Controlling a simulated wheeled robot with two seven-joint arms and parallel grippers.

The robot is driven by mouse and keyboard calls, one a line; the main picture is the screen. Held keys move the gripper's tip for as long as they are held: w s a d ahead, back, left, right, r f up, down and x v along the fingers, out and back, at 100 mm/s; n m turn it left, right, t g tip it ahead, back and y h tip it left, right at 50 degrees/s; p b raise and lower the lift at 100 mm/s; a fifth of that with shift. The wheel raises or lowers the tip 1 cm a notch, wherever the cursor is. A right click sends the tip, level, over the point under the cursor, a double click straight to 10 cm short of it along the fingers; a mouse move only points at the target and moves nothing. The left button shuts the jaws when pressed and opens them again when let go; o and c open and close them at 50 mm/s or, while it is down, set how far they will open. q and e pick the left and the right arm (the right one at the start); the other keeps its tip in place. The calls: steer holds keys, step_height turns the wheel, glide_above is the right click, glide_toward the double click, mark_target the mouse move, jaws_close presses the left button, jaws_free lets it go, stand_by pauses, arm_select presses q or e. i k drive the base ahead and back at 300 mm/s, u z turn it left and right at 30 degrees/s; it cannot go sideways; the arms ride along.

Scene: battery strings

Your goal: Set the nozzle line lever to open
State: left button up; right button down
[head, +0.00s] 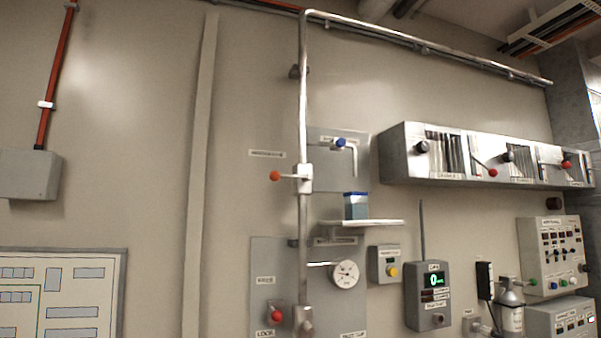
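A lever with an orange-red ball knob (275,176) sticks out to the left, roughly level, from a valve body (305,178) on the vertical silver pipe (303,110). A small label plate (267,154) is on the wall just above the knob; its text is too small to read. A second lever with a blue knob (340,143) sits on a grey plate to the right. A red knob (276,317) is low on the panel below. I cannot tell from the lettering which is the nozzle line lever. Neither of my grippers is in view.
A small shelf (372,223) with a blue-topped container (356,206) juts out right of the pipe. A gauge (345,274), a meter with a green display (431,290) and a metal cabinet with levers (480,155) are on the wall. The wall left of the lever is mostly bare.

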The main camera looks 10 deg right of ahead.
mark_target(275, 175)
steer(key=u, duration=0.45)
steer(key=k, duration=0.65)
steer(key=u, duration=1.05)
steer(key=k, duration=0.7)
steer(key=u, duration=0.15)
steer(key=i, duration=2)
steer(key=z, duration=1.2)
steer(key=i, duration=1.4)
steer(key=z, duration=1.4)
